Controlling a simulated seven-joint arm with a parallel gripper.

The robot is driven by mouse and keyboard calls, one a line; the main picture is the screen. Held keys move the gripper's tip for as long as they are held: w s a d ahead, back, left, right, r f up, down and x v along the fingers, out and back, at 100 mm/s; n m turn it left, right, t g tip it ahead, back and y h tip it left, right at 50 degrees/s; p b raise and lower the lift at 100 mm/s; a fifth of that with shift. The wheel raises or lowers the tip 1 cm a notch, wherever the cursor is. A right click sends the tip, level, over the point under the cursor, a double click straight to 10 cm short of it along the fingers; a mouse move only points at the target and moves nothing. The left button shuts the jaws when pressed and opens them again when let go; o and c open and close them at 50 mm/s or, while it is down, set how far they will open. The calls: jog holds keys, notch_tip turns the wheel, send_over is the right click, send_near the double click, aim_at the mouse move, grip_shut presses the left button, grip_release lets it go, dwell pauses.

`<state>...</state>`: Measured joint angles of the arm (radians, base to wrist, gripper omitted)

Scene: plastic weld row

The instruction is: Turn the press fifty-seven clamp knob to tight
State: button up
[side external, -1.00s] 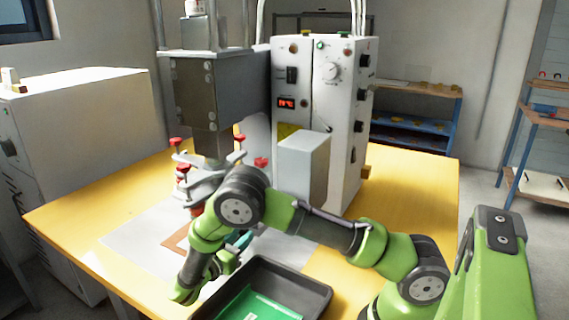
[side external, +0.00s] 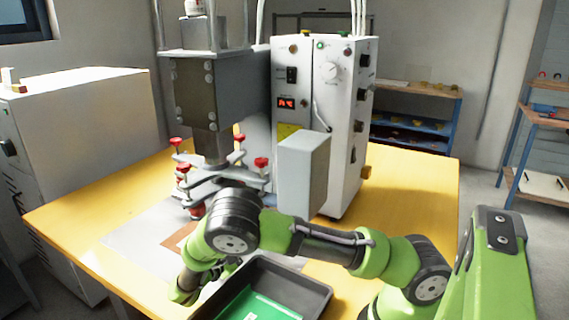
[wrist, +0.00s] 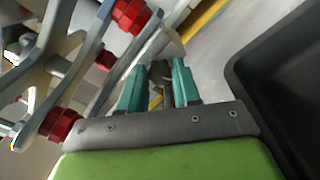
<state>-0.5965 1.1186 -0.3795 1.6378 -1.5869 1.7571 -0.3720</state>
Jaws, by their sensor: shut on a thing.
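The press (side external: 195,95) stands at the back of the yellow table. Under its head is a grey clamp frame (side external: 205,183) with several red knobs, one at its right (side external: 261,162). In the wrist view, the grey frame arms (wrist: 85,60) and red knobs (wrist: 131,15) lie left of my gripper (wrist: 164,72). Its teal fingers are close together on a small dark thing with some yellow, too small to name. The fingers appear apart from the red knobs in view. In the side view my arm hides the fingers. I cannot tell which knob is number fifty-seven.
A black tray (side external: 318,293) with a green bottom sits at the table's front, close on the right in the wrist view. A white control box (side external: 345,120) with dials and a grey block (side external: 300,170) stand right of the press. The table's right side (side external: 420,200) is clear.

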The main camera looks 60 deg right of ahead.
jog(key=shift+m, duration=0.5)
dwell(0.3)
jog(key=o, duration=1)
jog(key=shift+o, duration=0.2)
jog(key=a, duration=1.2)
